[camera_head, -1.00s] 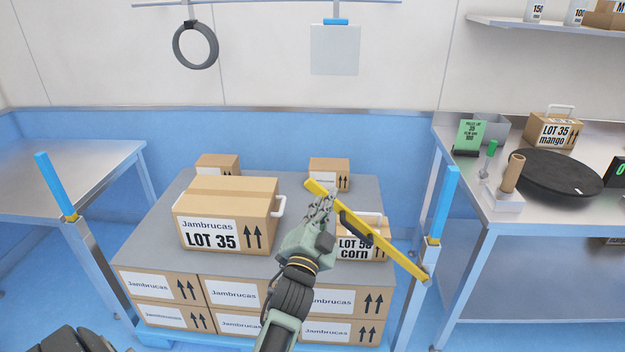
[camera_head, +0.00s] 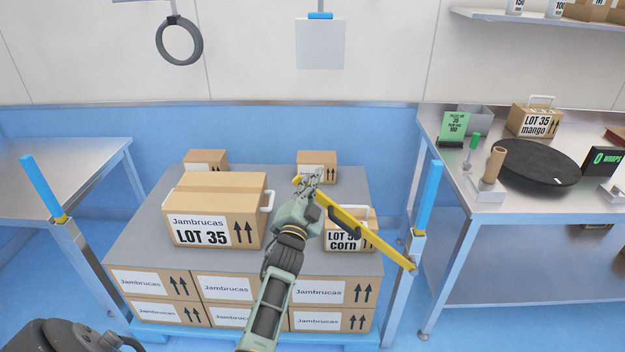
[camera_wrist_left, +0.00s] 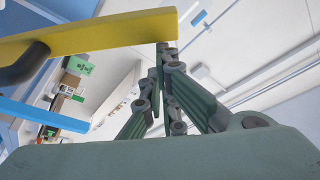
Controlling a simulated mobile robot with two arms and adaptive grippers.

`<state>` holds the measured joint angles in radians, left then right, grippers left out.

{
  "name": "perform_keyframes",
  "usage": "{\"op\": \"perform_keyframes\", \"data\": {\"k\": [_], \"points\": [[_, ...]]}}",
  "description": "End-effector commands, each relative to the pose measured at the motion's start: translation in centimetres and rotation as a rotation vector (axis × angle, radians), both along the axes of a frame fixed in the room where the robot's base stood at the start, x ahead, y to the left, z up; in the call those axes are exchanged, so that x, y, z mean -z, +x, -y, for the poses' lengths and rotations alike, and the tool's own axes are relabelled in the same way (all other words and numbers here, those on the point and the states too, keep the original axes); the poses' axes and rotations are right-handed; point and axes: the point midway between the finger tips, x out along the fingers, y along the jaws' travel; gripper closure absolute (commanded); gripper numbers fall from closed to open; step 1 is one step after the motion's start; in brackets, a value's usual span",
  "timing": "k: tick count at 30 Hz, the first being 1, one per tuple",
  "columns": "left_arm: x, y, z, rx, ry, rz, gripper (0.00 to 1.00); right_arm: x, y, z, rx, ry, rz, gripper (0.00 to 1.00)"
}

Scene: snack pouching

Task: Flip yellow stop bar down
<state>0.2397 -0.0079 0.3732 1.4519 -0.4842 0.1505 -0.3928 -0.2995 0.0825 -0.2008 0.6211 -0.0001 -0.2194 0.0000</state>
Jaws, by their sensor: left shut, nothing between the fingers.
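The yellow stop bar (camera_head: 365,233) is hinged low on the right post (camera_head: 402,275) and slants up to the left, its free end above the pallet stack. A dark handle is on it. My left gripper (camera_head: 307,181) is shut and empty at the bar's free end and covers part of it. In the left wrist view the bar (camera_wrist_left: 90,32) crosses the upper left and its end lies right by the fingertips (camera_wrist_left: 165,48); I cannot tell whether they touch. My right gripper is not in view.
A large Jambrucas LOT 35 box (camera_head: 215,215) and a corn box (camera_head: 345,238) stand on the grey stack top (camera_head: 150,225). A left post (camera_head: 80,245) has a blue top. A steel table (camera_head: 450,180) with a black turntable (camera_head: 535,163) is at the right.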

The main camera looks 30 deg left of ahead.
Motion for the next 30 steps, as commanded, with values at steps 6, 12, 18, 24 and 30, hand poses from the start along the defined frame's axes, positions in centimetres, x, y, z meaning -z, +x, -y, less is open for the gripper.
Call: {"op": "perform_keyframes", "data": {"k": [6,12,18,24,30], "points": [[0.0,0.0,0.0,0.0,0.0,0.0,1.0,0.0,0.0,0.0,0.0,0.0,0.0,0.6],[2.1,-0.7,-1.2,-0.001,-0.027,0.014,1.0,1.7,0.0,0.0,0.001,0.0,0.0,0.6],[6.2,-2.6,-4.2,-0.001,-0.11,0.064,1.0,5.1,0.0,0.0,0.001,0.0,-0.001,0.6],[10.0,-4.2,-6.8,-0.001,-0.186,0.11,1.0,8.3,-0.1,-0.2,0.003,0.003,-0.002,0.6],[13.9,-5.6,-9.1,-0.001,-0.223,0.134,1.0,11.5,-0.1,-0.4,0.004,0.005,-0.002,0.6]]}}
